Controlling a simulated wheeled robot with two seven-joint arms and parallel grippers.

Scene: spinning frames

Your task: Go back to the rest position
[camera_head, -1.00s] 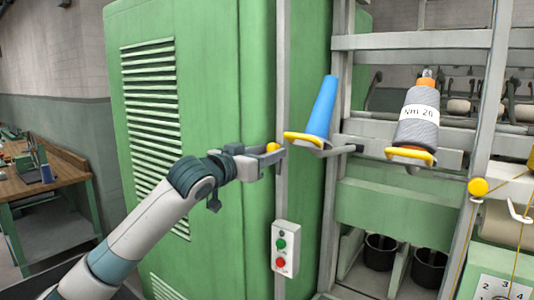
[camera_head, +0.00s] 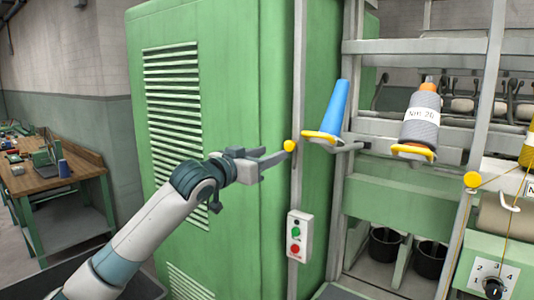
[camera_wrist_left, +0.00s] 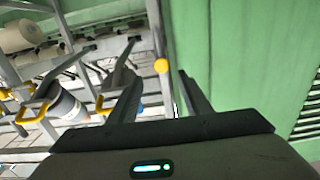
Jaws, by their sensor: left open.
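My left gripper (camera_head: 272,155) is in the middle of the head view, in front of the edge of a green cabinet. Its jaws are open and nothing shows between them. In the left wrist view, the two dark fingers of the left gripper (camera_wrist_left: 157,75) stand apart. A yellow ball (camera_head: 290,146) on the machine's post shows just beyond the fingertips; in the wrist view the ball (camera_wrist_left: 161,66) appears between the fingers. I cannot tell how far away it is. My right gripper is not in view.
The green cabinet (camera_head: 240,60) stands close behind my left arm. A blue cone (camera_head: 328,112) and a grey bobbin (camera_head: 421,120) sit on yellow-rimmed holders to the right. A button box (camera_head: 299,237) is below. A wooden workbench (camera_head: 50,180) stands at left.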

